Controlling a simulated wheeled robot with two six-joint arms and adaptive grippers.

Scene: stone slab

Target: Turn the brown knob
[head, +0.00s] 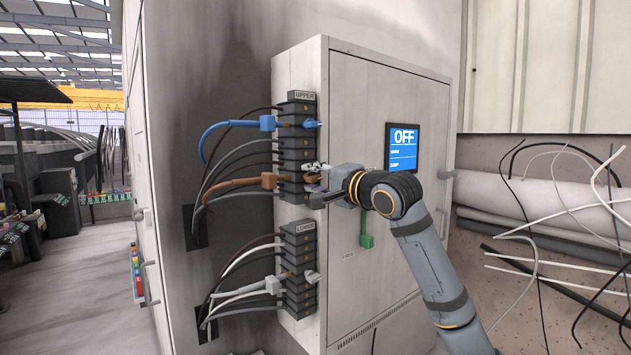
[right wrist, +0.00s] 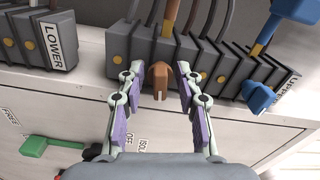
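The brown knob (right wrist: 161,82) sits on the front of a dark terminal block in the right wrist view. A gap shows between the knob and each finger. A brown plug (head: 268,181) with a brown cable is on the block's left side in the head view. My left gripper is not in view.
A blue knob (head: 311,124) is above on the upper block, and a white knob (head: 312,276) is on the lower block. A green handle (head: 366,241) and a screen reading OFF (head: 403,148) are on the cabinet (head: 345,100).

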